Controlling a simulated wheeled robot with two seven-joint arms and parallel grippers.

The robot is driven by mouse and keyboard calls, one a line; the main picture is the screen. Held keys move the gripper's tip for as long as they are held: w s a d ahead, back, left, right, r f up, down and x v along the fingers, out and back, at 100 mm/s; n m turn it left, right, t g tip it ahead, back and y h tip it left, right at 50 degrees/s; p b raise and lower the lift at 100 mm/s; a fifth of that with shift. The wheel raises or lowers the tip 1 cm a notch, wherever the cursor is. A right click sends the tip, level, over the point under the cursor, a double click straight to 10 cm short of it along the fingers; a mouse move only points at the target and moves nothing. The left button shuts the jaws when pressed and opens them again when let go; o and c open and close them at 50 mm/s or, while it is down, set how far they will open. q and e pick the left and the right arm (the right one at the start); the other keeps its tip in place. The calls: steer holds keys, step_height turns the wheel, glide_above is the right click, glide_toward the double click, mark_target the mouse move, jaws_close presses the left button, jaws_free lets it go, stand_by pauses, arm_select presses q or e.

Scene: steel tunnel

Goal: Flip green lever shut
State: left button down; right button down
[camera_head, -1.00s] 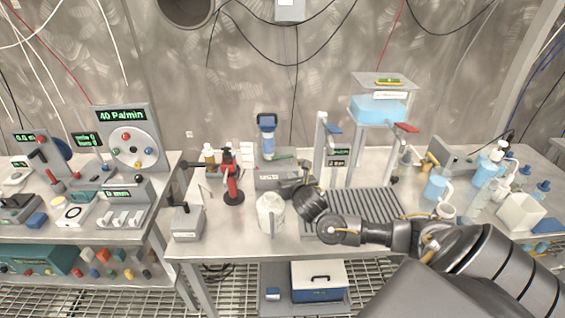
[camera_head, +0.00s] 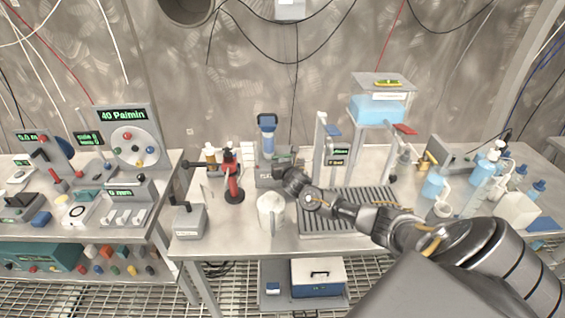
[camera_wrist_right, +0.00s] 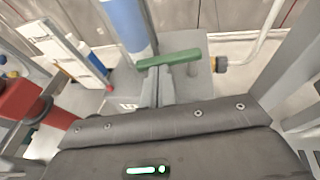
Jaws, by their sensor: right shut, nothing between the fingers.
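The green lever (camera_wrist_right: 168,60) lies crosswise in the right wrist view, just below a blue cylinder (camera_wrist_right: 126,22) on a grey block. My left gripper is not in view.
A red stand (camera_head: 233,180) and a white jug (camera_head: 271,212) are left of my right arm. A ribbed tray (camera_head: 350,222) lies under the arm. A grey post with a blue handle (camera_head: 332,131) and a blue tank (camera_head: 377,109) stand to the right.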

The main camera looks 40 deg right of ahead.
steer(key=shift+w+m+h+b, duration=0.3)
steer(key=shift+w+m, duration=0.1)
steer(key=shift+w+g+h, duration=0.3)
steer(key=shift+h, duration=0.1)
steer(key=shift+w+r+m, duration=0.15)
steer(key=shift+r+m, duration=0.15)
steer(key=shift+r, duration=0.05)
steer(key=shift+r, duration=0.2)
steer(key=shift+a+p, duration=0.1)
steer(key=shift+p, duration=0.4)
steer(key=a+f+p+v, duration=0.1)
steer(key=p+v, duration=0.2)
steer(key=v, duration=1)
steer(key=shift+s+a+f, duration=0.2)
steer(key=shift+a+f, duration=0.1)
steer(key=shift+a, duration=0.1)
